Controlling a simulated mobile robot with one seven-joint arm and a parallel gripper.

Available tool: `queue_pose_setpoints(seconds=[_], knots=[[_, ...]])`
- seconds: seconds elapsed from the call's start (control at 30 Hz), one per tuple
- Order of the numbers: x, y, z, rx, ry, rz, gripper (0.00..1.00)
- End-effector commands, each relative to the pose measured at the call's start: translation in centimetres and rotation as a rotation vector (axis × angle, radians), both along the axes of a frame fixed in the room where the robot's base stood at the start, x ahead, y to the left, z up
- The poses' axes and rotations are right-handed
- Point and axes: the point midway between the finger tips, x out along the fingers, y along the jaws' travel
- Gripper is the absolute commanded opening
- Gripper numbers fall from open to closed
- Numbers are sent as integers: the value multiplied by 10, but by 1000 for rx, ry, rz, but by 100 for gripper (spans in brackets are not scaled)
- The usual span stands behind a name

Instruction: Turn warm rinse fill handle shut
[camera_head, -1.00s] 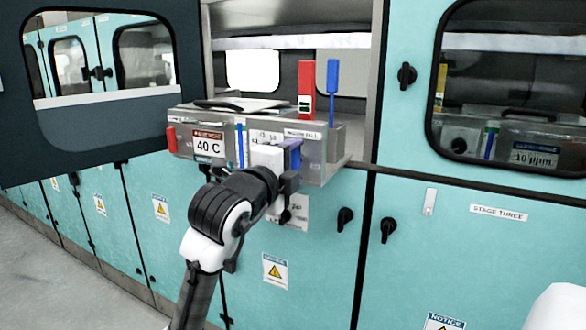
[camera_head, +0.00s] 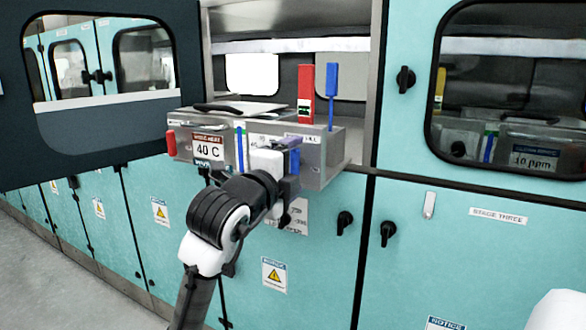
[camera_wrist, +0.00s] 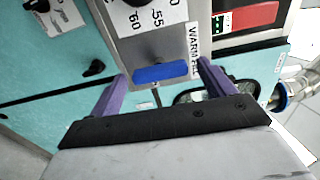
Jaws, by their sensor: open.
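The warm fill handle (camera_wrist: 162,72) is a short blue bar on the front of a grey metal module, beside a "WARM FILL" label (camera_wrist: 194,50). In the wrist view it lies crosswise between the two purple fingers of my gripper (camera_wrist: 163,75). The fingers are spread, with a gap showing at each end of the bar; contact cannot be seen.
An upright red handle (camera_head: 305,90) and an upright blue handle (camera_head: 332,90) stand at the module's right top. A "40 C" display (camera_head: 208,150) and a thin blue strip (camera_head: 240,148) are to the left. An open dark-framed door (camera_head: 100,135) stands left. Black knobs (camera_head: 345,220) sit on the teal panels below.

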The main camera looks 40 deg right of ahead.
Motion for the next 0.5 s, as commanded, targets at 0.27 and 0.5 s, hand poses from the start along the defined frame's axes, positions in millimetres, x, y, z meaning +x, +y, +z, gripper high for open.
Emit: queue_pose_setpoints(seconds=[0.27, 0.5], knots=[[-16, 42, -1, -4, -5, 5, 82], [-37, 93, -1, -1, -4, 4, 82]])
